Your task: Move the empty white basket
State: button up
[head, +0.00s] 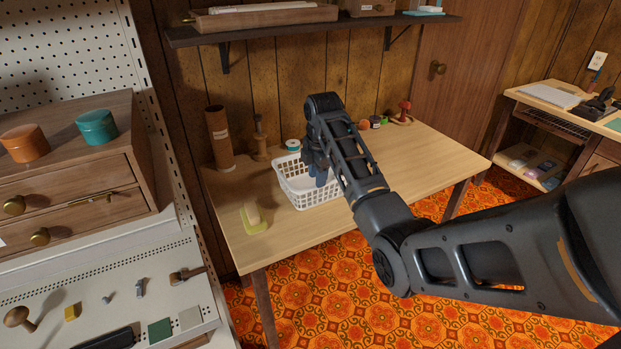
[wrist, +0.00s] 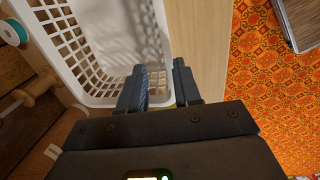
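The white basket (head: 300,190) is a plastic lattice basket standing upright on the wooden table. It looks empty in the wrist view (wrist: 115,35), though my arm hides part of it in the head view. My gripper (head: 320,178) points down at the basket's right part. In the wrist view my gripper (wrist: 161,82) has its two fingers apart, one on the inner side of the basket's wall and one on the outer side. The rim runs between them, and a gap shows, so the fingers do not appear closed on it.
The table (head: 400,160) has free wood right of the basket. A brown cylinder (head: 219,137), a wooden spool stand (head: 260,140) and a teal-topped spool (head: 293,145) stand behind. A shelf (head: 300,28) hangs above.

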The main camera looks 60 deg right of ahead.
aim_at(312, 208)
jog(key=shift+a+f+y, duration=0.4)
jog(key=shift+a, duration=0.2)
jog(key=shift+w, duration=0.1)
jog(key=shift+w+d+f, duration=0.1)
jog(key=shift+w+f, duration=0.05)
jog(key=shift+f, duration=1.15)
jog(key=shift+w+d+f, duration=0.1)
jog(key=shift+f, duration=1.2)
jog(key=shift+w+d+f, duration=0.1)
jog(key=shift+w+f, duration=0.05)
jog(key=shift+f, duration=1.15)
grip_shut()
